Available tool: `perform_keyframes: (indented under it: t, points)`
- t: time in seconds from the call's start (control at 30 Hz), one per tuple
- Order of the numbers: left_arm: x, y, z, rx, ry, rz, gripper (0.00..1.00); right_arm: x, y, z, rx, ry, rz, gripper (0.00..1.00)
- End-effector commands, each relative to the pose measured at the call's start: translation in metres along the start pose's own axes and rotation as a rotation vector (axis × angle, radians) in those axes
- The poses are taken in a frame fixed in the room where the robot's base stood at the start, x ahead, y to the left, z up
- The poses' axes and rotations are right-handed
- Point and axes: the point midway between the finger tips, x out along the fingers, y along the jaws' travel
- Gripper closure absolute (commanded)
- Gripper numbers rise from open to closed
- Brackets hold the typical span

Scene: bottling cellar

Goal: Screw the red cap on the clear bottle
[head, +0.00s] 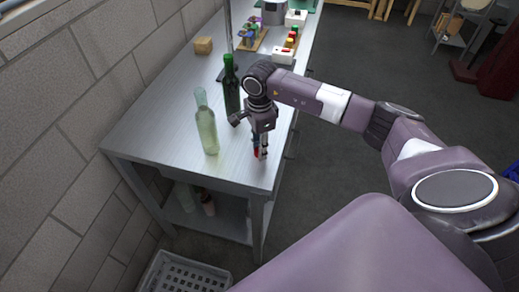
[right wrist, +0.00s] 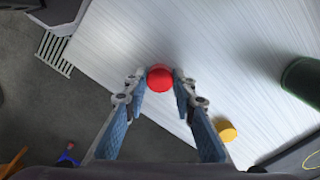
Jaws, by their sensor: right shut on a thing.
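The red cap (right wrist: 160,78) is between the fingertips of my right gripper (right wrist: 158,84) in the right wrist view. In the head view the right gripper (head: 260,150) points down near the table's right edge, with a bit of the red cap (head: 257,154) showing at its tips. It is shut on the cap. I cannot tell whether the cap touches the table. The clear bottle (head: 207,129), pale green and see-through, stands upright to the left of the gripper, apart from it, with no cap visible on its neck. My left gripper is not in view.
A dark green bottle (head: 231,88) stands upright behind the clear one. A yellow cap (right wrist: 227,131) lies on the metal table (head: 150,128). A cardboard-coloured block (head: 203,46) and trays of small coloured items stand farther back. A grey crate (head: 185,275) is on the floor.

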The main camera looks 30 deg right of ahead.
Motion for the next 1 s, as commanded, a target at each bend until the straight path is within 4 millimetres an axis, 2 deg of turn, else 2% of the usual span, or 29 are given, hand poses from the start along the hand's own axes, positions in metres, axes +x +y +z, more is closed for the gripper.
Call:
perform_keyframes:
  t: [0.17, 0.37, 0.8, 1.0]
  points:
    - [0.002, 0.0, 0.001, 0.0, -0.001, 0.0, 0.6, -0.006, -0.001, 0.0, 0.001, -0.001, -0.002, 0.82]
    - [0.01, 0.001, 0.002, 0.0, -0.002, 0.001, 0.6, -0.031, -0.001, -0.001, 0.0, 0.0, -0.005, 0.82]
    - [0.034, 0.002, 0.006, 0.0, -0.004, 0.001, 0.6, -0.137, -0.002, 0.0, 0.0, -0.002, -0.006, 0.82]
    - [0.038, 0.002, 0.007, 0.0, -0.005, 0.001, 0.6, -0.177, -0.001, 0.0, 0.0, 0.0, -0.004, 0.82]
